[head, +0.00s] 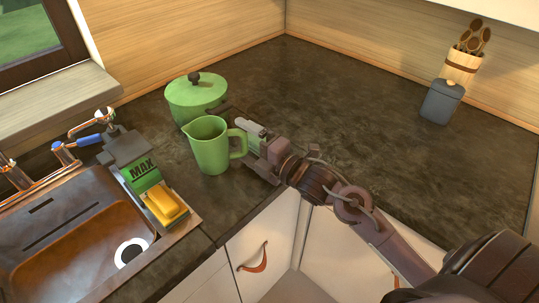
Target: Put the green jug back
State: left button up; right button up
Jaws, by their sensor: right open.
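The green jug (209,150) stands upright on the dark countertop, just right of the sink and in front of a green lidded pot. Its handle points right, toward my right gripper (246,138). My right gripper is open, low over the counter, with its fingertips close beside the jug's handle. I cannot tell whether the fingers touch the handle or reach around it. My left gripper is not in view.
The green pot (193,98) stands close behind the jug. A sink (75,240) with a copper tap, a green MAX box (140,172) and a yellow sponge (166,205) lie left. A grey canister (442,103) and utensil holder (461,68) stand far right. The middle counter is clear.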

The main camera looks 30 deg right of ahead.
jog(key=b+v, duration=0.1)
jog(key=v, duration=0.9)
jog(key=shift+s, duration=0.4)
jog(key=shift+d, duration=0.15)
